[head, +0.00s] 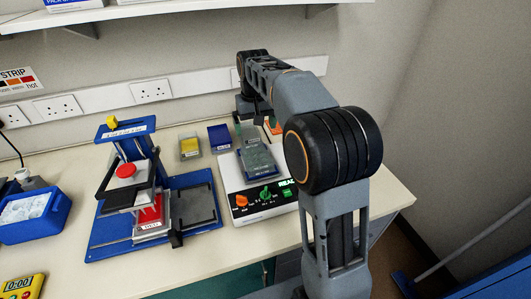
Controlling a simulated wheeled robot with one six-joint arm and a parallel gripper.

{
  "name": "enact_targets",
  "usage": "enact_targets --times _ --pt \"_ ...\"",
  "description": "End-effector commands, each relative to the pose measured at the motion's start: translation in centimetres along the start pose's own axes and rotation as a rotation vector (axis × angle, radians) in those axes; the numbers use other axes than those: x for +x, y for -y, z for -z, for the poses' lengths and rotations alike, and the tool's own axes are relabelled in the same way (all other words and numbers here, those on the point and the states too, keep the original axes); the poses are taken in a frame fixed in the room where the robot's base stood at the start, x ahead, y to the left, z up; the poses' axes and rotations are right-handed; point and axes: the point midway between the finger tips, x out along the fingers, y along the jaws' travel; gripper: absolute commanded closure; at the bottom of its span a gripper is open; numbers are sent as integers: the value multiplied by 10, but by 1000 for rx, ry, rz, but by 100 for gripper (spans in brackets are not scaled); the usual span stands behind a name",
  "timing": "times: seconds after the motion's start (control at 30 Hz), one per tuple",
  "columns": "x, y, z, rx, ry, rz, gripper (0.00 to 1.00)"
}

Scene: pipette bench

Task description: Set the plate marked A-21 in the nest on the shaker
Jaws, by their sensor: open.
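The shaker (264,211) is a white box with an orange knob, a green knob and a small lit display, standing at the right of the bench. A grey-green, clear-looking plate (257,157) sits on top of it in a blue frame that looks like the nest (262,178). I cannot read any A-21 mark, nor tell whether the plate is fully seated. My gripper (254,126) is open, just above and behind the plate, partly hidden by my arm. I cannot tell whether it touches the plate.
A blue press-like stand (104,235) with a red knob is left of the shaker. A yellow-filled box (190,147) and a blue box (219,137) stand behind. A blue ice tub (35,222) and yellow timer (22,288) are far left. A shelf (150,12) overhangs.

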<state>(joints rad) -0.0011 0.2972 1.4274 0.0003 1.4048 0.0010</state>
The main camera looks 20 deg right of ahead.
Motion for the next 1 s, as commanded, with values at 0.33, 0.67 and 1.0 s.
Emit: enact_targets --times 0.33,0.67,1.0 --pt "-6 1 -108 -4 -162 0 0" --pt "34 1 -200 -6 -298 0 0" --pt "54 0 -224 -7 -336 0 0"
